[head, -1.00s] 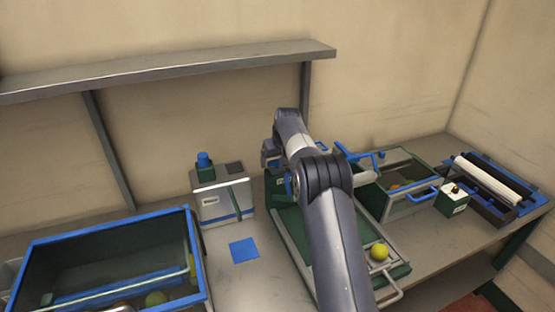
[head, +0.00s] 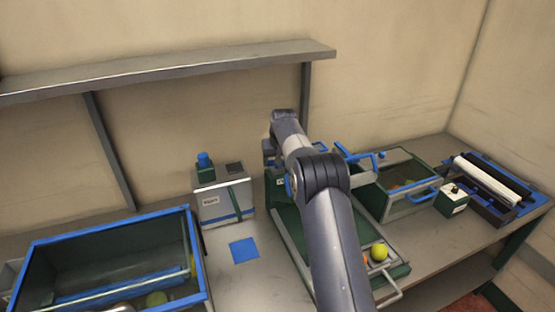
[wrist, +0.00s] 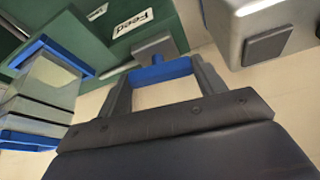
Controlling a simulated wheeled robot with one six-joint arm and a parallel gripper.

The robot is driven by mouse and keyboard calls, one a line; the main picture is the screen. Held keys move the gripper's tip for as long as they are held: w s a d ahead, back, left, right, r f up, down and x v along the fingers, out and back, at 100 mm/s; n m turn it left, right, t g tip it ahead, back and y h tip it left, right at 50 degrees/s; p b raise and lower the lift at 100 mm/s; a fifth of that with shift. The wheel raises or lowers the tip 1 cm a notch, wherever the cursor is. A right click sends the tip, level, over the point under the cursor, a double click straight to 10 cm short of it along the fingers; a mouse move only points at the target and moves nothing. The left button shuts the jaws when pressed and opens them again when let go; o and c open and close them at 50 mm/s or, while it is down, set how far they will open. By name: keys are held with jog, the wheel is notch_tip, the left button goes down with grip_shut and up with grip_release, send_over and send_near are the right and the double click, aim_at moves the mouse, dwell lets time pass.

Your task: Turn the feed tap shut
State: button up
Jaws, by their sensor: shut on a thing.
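The blue feed tap handle (wrist: 160,72) sits between the two fingers of my gripper (wrist: 161,78) in the wrist view, and the gripper is shut on it. A grey tap body (wrist: 155,47) is just beyond the handle, beside a white label reading "Feed" (wrist: 133,22) on a dark green panel (wrist: 85,35). In the head view my arm reaches over the green tray, and my gripper and the tap are mostly hidden behind the arm.
A grey box with a blue cap (head: 222,200) stands left of the arm. A green sloping tray (head: 291,225) with a yellow ball (head: 379,252) lies below the arm. A blue-rimmed bin (head: 105,233) is at left, and another green bin (head: 410,200) is at right. A shelf (head: 170,70) runs above.

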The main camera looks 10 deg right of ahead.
jog(key=m+h, duration=0.1)
jog(key=m, duration=0.1)
jog(key=m+h, duration=0.1)
jog(key=m, duration=0.2)
jog(key=shift+a, duration=0.15)
jog(key=shift+w+m+g+h, duration=0.1)
jog(key=shift+m+g+h, duration=0.25)
jog(key=shift+m, duration=0.9)
jog(key=shift+m+g+h, duration=0.25)
jog(key=shift+m+h, duration=0.2)
jog(key=shift+m, duration=0.8)
jog(key=shift+a, duration=0.1)
jog(key=o, duration=1)
jog(key=v, duration=1)
jog(key=shift+a+r, duration=0.1)
jog(key=shift+r, duration=0.3)
